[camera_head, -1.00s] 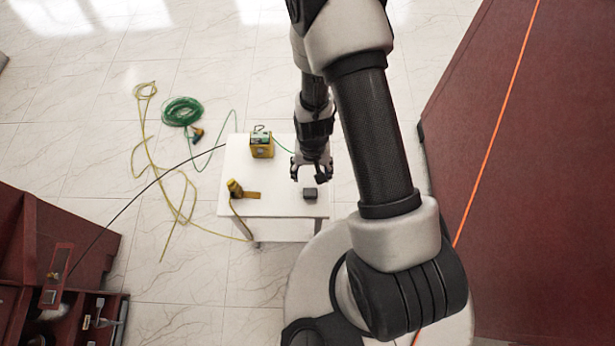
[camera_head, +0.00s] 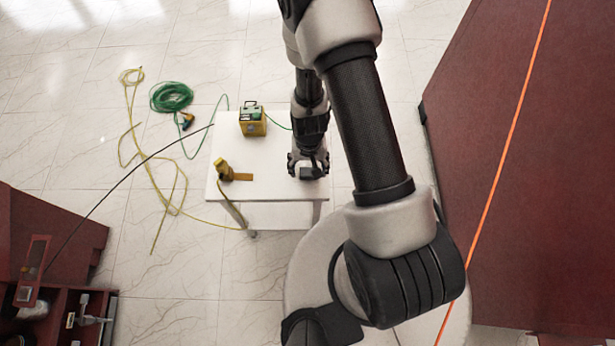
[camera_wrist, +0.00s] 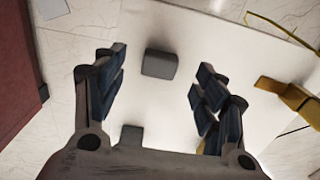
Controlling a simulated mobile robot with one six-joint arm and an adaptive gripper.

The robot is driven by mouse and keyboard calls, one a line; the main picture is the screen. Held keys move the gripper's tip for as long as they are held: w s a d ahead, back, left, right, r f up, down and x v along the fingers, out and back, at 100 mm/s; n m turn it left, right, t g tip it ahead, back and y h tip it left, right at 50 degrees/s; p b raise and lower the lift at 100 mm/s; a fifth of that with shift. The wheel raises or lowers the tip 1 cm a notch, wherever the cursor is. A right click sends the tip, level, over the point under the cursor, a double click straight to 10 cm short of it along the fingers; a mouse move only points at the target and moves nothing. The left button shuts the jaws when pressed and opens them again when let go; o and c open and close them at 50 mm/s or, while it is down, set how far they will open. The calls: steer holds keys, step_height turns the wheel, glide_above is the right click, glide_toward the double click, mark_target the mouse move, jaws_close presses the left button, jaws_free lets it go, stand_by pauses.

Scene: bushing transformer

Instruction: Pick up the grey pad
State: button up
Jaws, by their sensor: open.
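The grey pad (camera_head: 306,173) is a small dark block on the white table (camera_head: 270,191), near the table's right side. In the wrist view the pad (camera_wrist: 160,64) lies ahead, between the two spread fingers and apart from both. My gripper (camera_head: 308,163) is open and empty, pointing down over the pad, and partly hides it in the head view. A second small grey block-like shape (camera_wrist: 131,136) shows close to the gripper's palm; I cannot tell whether it is part of the gripper.
A yellow box (camera_head: 252,121) stands at the table's back. A yellow tool (camera_head: 224,170) with a cable is at its left. Green coiled hose (camera_head: 171,97) and yellow rope (camera_head: 130,125) lie on the floor. A large dark red wall (camera_head: 530,190) is at the right.

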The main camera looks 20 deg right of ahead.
mark_target(308, 173)
steer(key=shift+w+f+b, duration=0.25)
steer(key=shift+f+b, duration=0.7)
steer(key=shift+f, duration=0.65)
steer(key=shift+w+f+b, duration=0.2)
steer(key=shift+f+b, duration=0.7)
steer(key=shift+f, duration=0.65)
steer(key=shift+r, duration=0.1)
steer(key=c, duration=1)
steer(key=shift+r, duration=0.1)
steer(key=shift+c, duration=0.2)
step_height(308, 173, up, 20)
steer(key=p, duration=1.5)
